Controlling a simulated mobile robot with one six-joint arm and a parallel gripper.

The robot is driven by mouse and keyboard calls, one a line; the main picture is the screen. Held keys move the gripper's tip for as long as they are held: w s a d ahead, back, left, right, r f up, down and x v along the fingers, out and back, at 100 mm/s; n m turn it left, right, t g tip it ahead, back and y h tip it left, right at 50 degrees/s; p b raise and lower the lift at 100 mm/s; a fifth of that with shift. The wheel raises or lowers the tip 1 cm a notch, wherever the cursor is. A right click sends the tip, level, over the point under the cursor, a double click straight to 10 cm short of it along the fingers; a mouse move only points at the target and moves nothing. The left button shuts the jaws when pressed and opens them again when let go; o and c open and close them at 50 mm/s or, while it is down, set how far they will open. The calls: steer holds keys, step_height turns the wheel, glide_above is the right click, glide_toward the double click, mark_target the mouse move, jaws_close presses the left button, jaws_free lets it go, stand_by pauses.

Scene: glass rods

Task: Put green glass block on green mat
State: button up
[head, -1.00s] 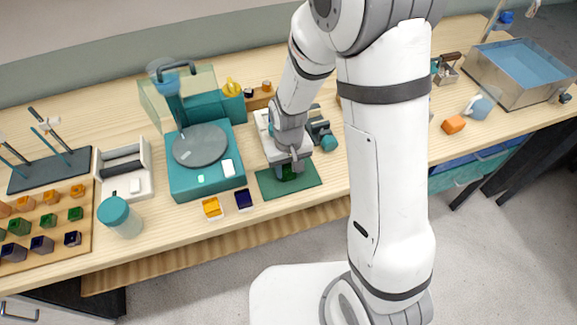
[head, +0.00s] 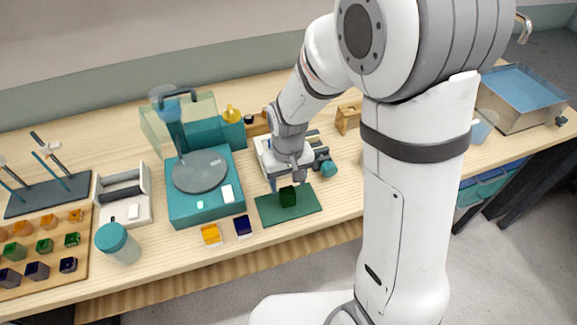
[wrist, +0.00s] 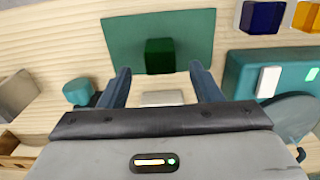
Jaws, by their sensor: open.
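In the wrist view the block (wrist: 160,56) is on the mat (wrist: 121,37), just beyond the fingertips. My gripper (head: 288,182) is open and empty. In the wrist view its two blue fingers (wrist: 160,70) are spread wide, with the block clear of them.
An orange block (head: 210,234) and a dark blue block (head: 243,226) stand left of the mat. A teal device with a round plate (head: 205,205) is further left. A white device (head: 265,158) lies behind the mat. A rack (head: 45,281) holds several colored blocks.

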mark_target(288, 191)
step_height(288, 191, up, 6)
steer(key=s+d+r+m+t, duration=0.3)
steer(key=s+d+r, duration=0.7)
steer(key=s+d, duration=0.2)
steer(key=shift+s+d+r, duration=0.25)
steer(key=shift+r, duration=0.1)
steer(key=shift+c, duration=0.2)
